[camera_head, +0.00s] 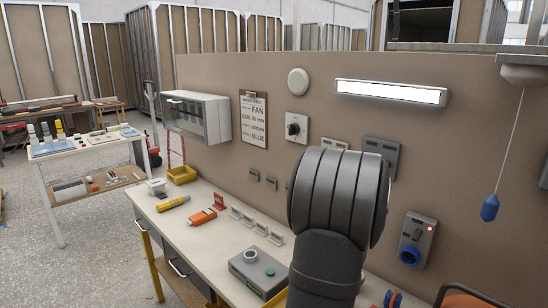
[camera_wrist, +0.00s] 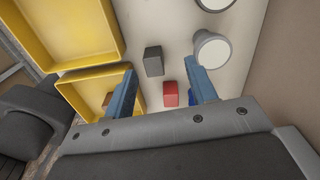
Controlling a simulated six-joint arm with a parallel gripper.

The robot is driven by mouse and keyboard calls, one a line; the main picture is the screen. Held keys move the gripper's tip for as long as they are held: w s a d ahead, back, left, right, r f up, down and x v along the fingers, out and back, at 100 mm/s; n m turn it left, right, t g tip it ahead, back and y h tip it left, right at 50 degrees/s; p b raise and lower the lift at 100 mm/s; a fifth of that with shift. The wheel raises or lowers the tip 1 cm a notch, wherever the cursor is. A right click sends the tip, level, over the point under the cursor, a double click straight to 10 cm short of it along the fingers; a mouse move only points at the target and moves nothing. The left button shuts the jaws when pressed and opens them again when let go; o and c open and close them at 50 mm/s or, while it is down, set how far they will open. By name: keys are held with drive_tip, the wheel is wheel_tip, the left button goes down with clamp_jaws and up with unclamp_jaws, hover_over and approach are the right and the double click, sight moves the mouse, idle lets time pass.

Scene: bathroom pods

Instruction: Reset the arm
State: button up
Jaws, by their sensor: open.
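My gripper (camera_wrist: 159,67) shows in the wrist view as two blue fingers spread wide apart. It is open. A small red block (camera_wrist: 170,94) and a dark grey block (camera_wrist: 153,60) show in the gap between the fingers, on a pale surface below. Neither finger is seen closed on anything. In the head view my dark grey arm fills the centre right and covers part of the bench and wall; the gripper itself is hidden there.
The wrist view shows yellow bins (camera_wrist: 72,28) and a grey-and-white round item (camera_wrist: 212,48) beside the right finger. In the head view, the workbench (camera_head: 172,218) holds an orange tool (camera_head: 202,216) and a grey box (camera_head: 258,270). A wall cabinet (camera_head: 196,116) and blue pull cord (camera_head: 490,208) stick out.

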drive_tip(key=w+a+f, duration=0.4)
drive_tip(key=w+a, duration=0.1)
drive_tip(key=shift+w+a+f, duration=0.1)
drive_tip(key=shift+f, duration=0.1)
wheel_tip(320, 180, down, 2)
drive_tip(key=shift+f, duration=0.85)
idle(0.3)
